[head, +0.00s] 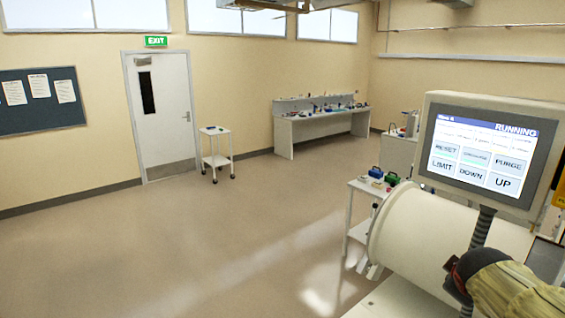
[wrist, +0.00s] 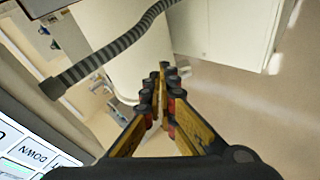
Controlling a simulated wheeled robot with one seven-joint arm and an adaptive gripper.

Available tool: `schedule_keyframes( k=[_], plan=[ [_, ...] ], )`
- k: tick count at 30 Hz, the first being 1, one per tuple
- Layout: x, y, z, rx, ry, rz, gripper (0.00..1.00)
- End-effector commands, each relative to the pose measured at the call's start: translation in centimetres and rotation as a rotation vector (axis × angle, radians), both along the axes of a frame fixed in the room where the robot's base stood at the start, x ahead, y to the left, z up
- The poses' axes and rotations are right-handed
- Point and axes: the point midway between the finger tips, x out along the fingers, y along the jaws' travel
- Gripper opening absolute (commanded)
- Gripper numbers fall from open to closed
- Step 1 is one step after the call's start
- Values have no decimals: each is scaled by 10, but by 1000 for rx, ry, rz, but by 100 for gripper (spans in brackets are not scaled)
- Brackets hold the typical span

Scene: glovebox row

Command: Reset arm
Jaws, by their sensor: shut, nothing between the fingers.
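My gripper (wrist: 163,78) shows in the wrist view with its yellow and dark fingers together and nothing between them. It hangs over the floor and the white cylinder of the glovebox, touching neither as far as I can tell. In the head view, part of my arm shows at the lower right, below the touch panel (head: 487,152). The panel reads RUNNING and has buttons RESET, PURGE, LIMIT, DOWN and UP. A corner of the panel shows at the lower left of the wrist view (wrist: 25,150). My fingertips are not discernible in the head view.
A large white cylinder (head: 420,225) and a ribbed hose (head: 483,228) are below the panel. A small table (head: 357,228) stands behind the cylinder. A white cart (head: 216,160) stands by the door (head: 163,130), and a workbench (head: 325,130) at the back wall. The left floor is clear.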

Motion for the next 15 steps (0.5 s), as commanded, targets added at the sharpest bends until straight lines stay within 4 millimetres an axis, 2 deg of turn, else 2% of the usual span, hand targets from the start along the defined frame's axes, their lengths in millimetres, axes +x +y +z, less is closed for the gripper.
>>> schedule_keyframes(
  k=[1, 6, 12, 15],
  plan=[
    [-22, 16, -30, 97, 4, -80, 0],
    [-95, 75, -104, 406, 46, -341, 0],
    [-171, 152, -184, 659, 118, -506, 0],
    [-196, 181, -213, 720, 141, -491, 0]
  ],
)
